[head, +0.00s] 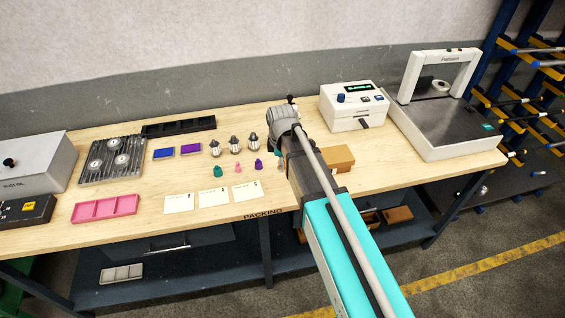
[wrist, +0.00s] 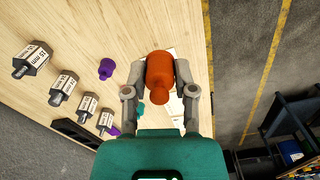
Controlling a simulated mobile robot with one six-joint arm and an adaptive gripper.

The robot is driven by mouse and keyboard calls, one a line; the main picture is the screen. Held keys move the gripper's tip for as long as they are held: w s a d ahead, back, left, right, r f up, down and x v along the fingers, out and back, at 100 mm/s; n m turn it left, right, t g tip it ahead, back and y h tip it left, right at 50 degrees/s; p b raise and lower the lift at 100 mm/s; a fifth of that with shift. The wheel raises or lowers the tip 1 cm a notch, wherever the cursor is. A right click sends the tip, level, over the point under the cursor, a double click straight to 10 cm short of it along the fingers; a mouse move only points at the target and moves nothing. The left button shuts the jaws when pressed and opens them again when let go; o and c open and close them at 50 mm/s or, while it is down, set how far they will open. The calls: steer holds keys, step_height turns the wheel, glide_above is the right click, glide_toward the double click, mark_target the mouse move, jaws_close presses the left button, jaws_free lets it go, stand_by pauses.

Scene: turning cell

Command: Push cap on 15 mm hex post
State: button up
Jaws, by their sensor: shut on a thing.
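My gripper (wrist: 160,85) is shut on an orange cap (wrist: 160,70), with one finger on each side of it. In the wrist view the cap is held near the table's front edge, apart from the posts. In the head view, posts (head: 235,144) stand in a row left of my arm. My arm hides my gripper and the orange cap there.
Loose caps stand in front of the posts: teal (head: 218,171), pink (head: 237,167) and purple (head: 258,164). White cards (head: 213,198) lie nearer the edge. A cardboard box (head: 340,158) sits right of my arm. A pink tray (head: 105,208) is at left.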

step_height(320, 180, down, 2)
steer(key=shift+f+b, duration=0.1)
steer(key=shift+b, duration=1)
steer(key=shift+d, duration=0.1)
